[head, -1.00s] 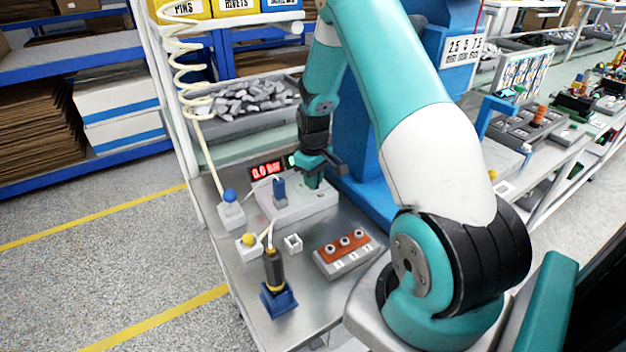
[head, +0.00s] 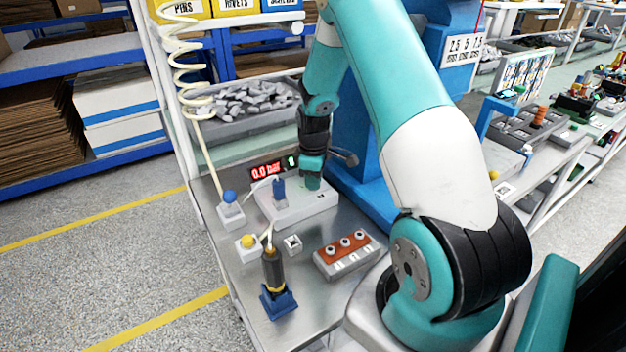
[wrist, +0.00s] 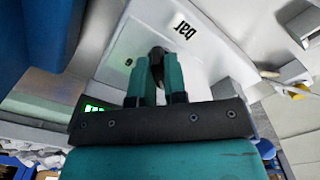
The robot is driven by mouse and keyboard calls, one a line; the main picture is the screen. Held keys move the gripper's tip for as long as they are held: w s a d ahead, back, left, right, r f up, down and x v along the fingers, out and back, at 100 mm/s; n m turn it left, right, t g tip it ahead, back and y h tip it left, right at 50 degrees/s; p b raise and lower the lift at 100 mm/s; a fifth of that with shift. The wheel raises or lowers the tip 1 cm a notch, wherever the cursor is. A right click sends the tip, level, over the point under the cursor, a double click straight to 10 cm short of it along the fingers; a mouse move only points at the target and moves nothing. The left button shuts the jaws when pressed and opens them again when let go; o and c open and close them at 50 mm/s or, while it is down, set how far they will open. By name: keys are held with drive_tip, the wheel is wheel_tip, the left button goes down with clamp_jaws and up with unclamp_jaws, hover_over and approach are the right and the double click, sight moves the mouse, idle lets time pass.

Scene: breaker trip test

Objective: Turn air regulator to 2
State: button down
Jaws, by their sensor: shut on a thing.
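The air regulator is a pale grey block (head: 295,211) on the metal bench in the head view, with a red display (head: 267,171) behind it reading 0.0 bar. My gripper (head: 312,183) points down over the block's back right part. In the wrist view my gripper's two teal fingers (wrist: 158,78) are shut on a dark knob (wrist: 157,56), which shows only as a tip between them. The knob's pointer and scale marks are hidden or too small to read.
A blue-button box (head: 230,210), a yellow-button box (head: 248,246), a driver in a blue stand (head: 275,280) and an orange-topped terminal block (head: 346,252) stand in front. A blue machine column rises behind at right.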

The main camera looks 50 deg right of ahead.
drive_tip(key=c, duration=1.2)
unclamp_jaws()
drive_tip(key=shift+o, duration=0.2)
wheel_tip(320, 180, up, 18)
drive_tip(key=b, duration=0.2)
drive_tip(key=shift+f, duration=0.25)
